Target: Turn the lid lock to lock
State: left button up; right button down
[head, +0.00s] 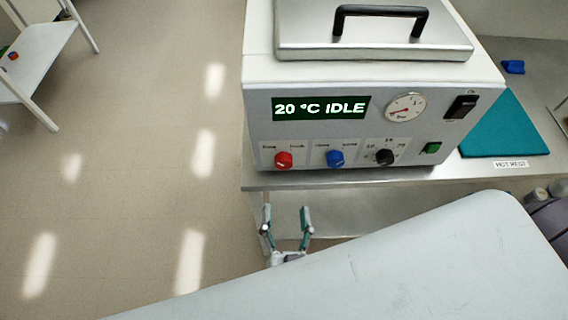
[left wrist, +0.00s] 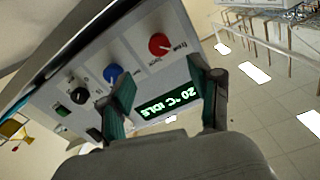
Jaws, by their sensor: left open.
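The white bath unit (head: 256,130) has a steel lid with a black handle (head: 380,12) on top, and the lid is down. Its front panel carries a red knob (head: 283,160), a blue knob (head: 335,158) and a black dial (head: 385,157). The small labels are too blurred to read surely, so which knob is the lid lock is not certain. My left gripper (head: 286,211) is open and empty, below and in front of the red knob, touching nothing visible. In the left wrist view the red knob (left wrist: 159,44) and blue knob (left wrist: 113,74) lie beyond the fingertips. My right gripper is out of view.
The display (head: 320,107) reads "20 °C IDLE", beside a pressure gauge (head: 405,107). A green button (head: 431,148) and black switch (head: 462,106) are at the right. A teal mat (head: 507,128) lies on the bench.

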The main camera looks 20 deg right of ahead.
aim_at(284, 166)
pick_arm(q)
jog(key=p+x, duration=0.3)
jog(key=x, duration=0.7)
jog(key=shift+w+d+f, duration=0.1)
jog(key=shift+w+d, duration=0.1)
jog(key=shift+w, duration=0.5)
jog(key=c, duration=1.1)
